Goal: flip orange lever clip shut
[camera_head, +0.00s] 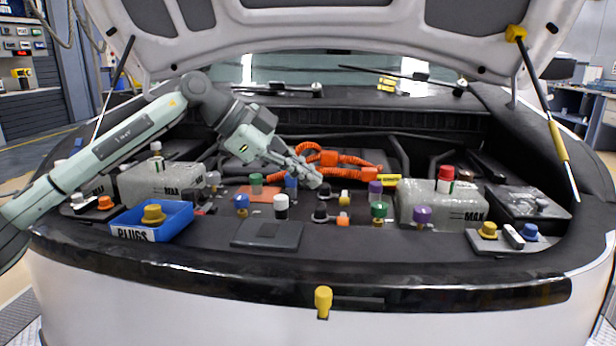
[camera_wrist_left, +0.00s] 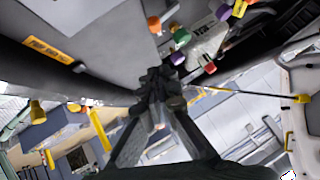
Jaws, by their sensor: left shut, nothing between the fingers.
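Several orange parts show in the engine bay in the head view. An orange connector block (camera_head: 329,158) sits among orange corrugated hoses (camera_head: 360,164) behind my left gripper, and a small orange piece (camera_head: 343,222) lies in front of it. I cannot make out which part is the lever clip or how its lever stands. My left gripper (camera_head: 314,181) reaches in from the left, low over the middle of the bay, beside a blue cap (camera_head: 291,181). Its fingers are together and empty; they also show in the left wrist view (camera_wrist_left: 157,92). My right gripper is out of view.
Coloured caps crowd the bay around the gripper, including a white one (camera_head: 281,201) and a green one (camera_head: 379,210). Grey reservoirs stand left (camera_head: 160,182) and right (camera_head: 420,204). A blue plugs tray (camera_head: 172,224) is front left. The raised hood (camera_head: 300,30) hangs overhead.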

